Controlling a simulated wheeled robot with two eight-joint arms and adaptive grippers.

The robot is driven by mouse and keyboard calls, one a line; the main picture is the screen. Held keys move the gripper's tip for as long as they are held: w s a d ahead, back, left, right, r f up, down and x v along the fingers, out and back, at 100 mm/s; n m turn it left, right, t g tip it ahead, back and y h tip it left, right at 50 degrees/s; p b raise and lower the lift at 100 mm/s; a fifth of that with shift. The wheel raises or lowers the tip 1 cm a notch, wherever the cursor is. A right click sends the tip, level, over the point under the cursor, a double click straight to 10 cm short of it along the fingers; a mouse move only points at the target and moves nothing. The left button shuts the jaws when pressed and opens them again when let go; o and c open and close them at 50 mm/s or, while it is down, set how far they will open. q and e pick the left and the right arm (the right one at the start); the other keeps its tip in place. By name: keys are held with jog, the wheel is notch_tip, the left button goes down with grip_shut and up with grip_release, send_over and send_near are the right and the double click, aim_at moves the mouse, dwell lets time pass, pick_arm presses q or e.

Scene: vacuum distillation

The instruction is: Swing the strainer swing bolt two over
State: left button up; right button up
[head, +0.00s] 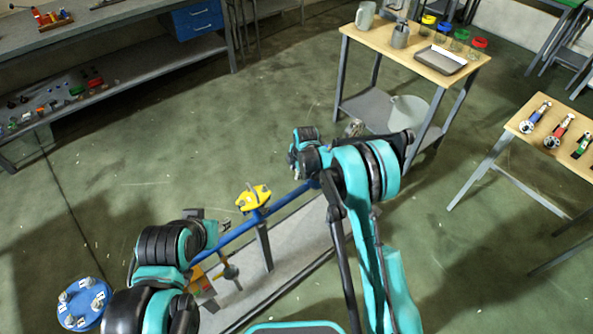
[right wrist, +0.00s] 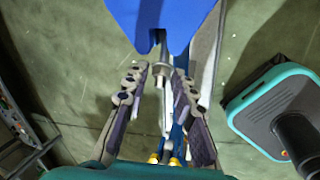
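In the right wrist view a blue notched part (right wrist: 165,20) fills the top. A metal swing bolt (right wrist: 163,72) with a nut stands at its notch. My right gripper (right wrist: 158,88) is open around this bolt, one finger on each side. Small gaps show between fingers and bolt. Its number cannot be read. In the head view my right gripper (head: 303,162) is at the far end of the blue pipe (head: 285,203), and my arm hides the part there. My left gripper (head: 212,222) is near the pipe's near end; its fingers are unclear.
A yellow device (head: 253,197) sits on the pipe. A blue disc (head: 85,303) with labelled bolts is at the lower left. A wooden-topped cart (head: 400,52) with a tray stands beyond my right arm. A table (head: 545,130) with valves is at right. Open floor lies left.

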grip_shut()
jog(key=shift+w+d+r+g+y, duration=0.3)
jog(key=shift+d+g+y, duration=0.2)
jog(key=shift+g+y, duration=0.25)
jog(key=shift+r+y, duration=0.2)
jog(key=shift+y, duration=0.15)
jog(key=shift+o, duration=1.7)
grip_release()
jog(key=v, duration=1.2)
jog(key=shift+w, duration=0.15)
